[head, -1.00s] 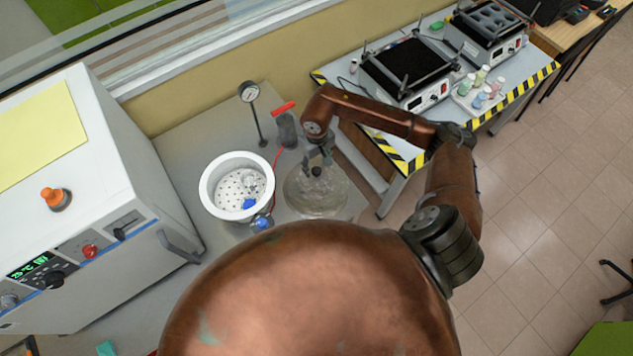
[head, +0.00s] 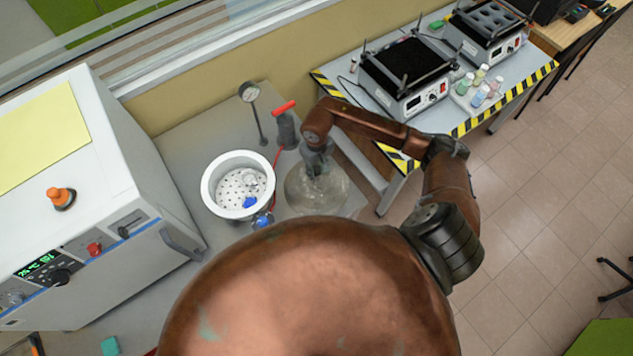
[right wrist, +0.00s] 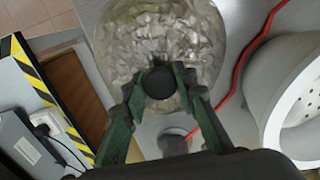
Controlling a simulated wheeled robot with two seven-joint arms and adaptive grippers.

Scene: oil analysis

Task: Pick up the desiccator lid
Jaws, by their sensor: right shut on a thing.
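The desiccator lid (head: 325,193) is a clear glass dome with a black knob, to the right of the white desiccator base on the grey bench. It also shows in the right wrist view (right wrist: 160,40), with its black knob (right wrist: 159,83) up towards the camera. My right gripper (head: 317,165) is over the lid. In the right wrist view its green fingers (right wrist: 160,85) are shut on the knob from both sides. I cannot tell whether the lid's rim touches the bench. My left gripper is not in view.
The desiccator base (head: 210,187) is open, with a perforated plate and small items inside. A red hose (right wrist: 235,75) runs between base and lid. A gauge on a stand (head: 250,93) and a red-handled device (head: 286,125) stand behind. A white oven (head: 130,190) is left; a striped-edge table (head: 440,125) right.

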